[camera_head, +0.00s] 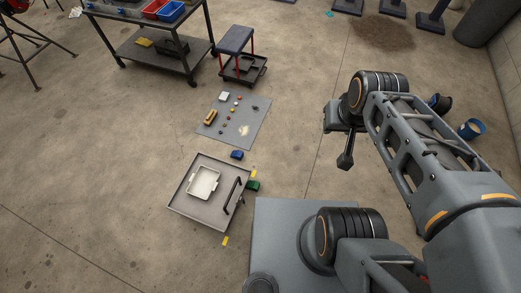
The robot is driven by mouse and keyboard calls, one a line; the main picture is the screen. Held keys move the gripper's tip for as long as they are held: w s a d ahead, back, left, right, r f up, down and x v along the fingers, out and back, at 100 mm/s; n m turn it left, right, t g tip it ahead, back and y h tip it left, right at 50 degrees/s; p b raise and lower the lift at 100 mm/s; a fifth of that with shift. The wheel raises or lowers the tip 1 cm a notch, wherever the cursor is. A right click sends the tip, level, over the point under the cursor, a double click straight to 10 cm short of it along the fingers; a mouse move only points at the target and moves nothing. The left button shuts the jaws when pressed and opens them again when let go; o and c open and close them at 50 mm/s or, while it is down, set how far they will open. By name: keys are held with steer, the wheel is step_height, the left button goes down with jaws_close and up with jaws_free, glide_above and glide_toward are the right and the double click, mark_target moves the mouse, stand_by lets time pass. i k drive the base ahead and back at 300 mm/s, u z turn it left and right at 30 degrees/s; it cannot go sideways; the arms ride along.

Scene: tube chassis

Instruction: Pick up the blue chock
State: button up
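The blue chock (237,155) is a small blue block on the concrete floor. It lies between the near edge of the grey mat and the far edge of the grey tray. My gripper (345,163) hangs from the end of my arm, to the right of the blue chock and well apart from it. It is small, dark and seen from above, so I cannot make out whether its fingers are apart. Nothing hides the blue chock.
A green block (253,186) lies beside the grey tray (187,205), which holds a white dish (203,182). Several small parts lie on the grey mat (240,139). A step stool (237,40) and a dark cart (131,47) stand behind. Floor right of the mat is clear.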

mark_target(239, 155)
steer(key=z, duration=0.3)
steer(key=i, duration=3.1)
steer(key=u, duration=4.3)
steer(key=i, duration=0.5)
